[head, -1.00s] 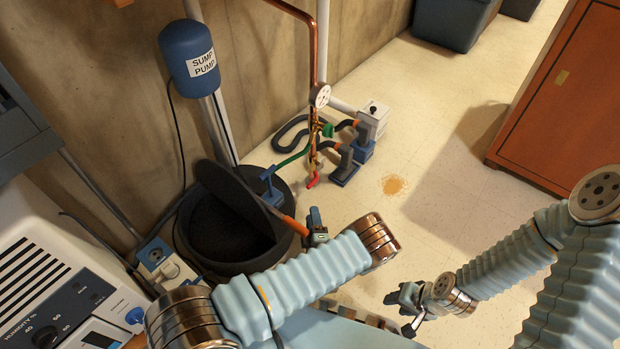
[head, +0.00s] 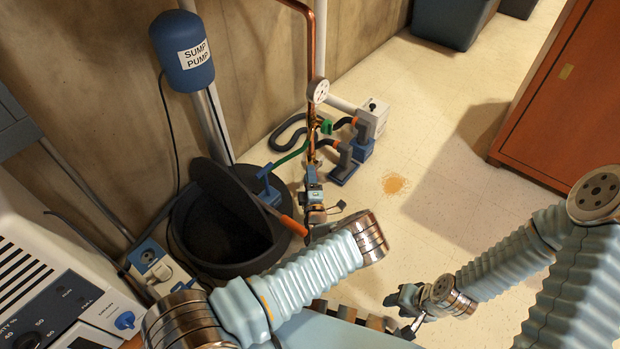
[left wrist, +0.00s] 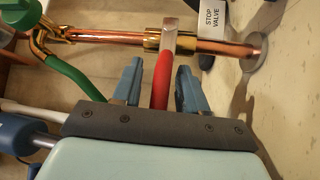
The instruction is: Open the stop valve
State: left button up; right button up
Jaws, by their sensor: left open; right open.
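The stop valve has a brass body (left wrist: 153,40) on a copper pipe and a red lever (left wrist: 162,80), seen in the left wrist view. The lever appears crosswise to the pipe there. A "STOP VALVE" tag (left wrist: 211,20) hangs beside it. My left gripper (left wrist: 158,82) is open, with a finger on each side of the lever and visible gaps. In the head view my left gripper (head: 313,190) is at the pipe's lower part and hides the lever. My right gripper (head: 401,305) is open, low and right, away from the valve.
A black sump pit (head: 190,250) with a raised lid lies left of the pipe. A wooden cabinet (head: 550,110) stands right; open floor lies between.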

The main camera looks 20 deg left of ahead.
pick_arm(q)
jog(key=shift+c, duration=0.3)
grip_shut()
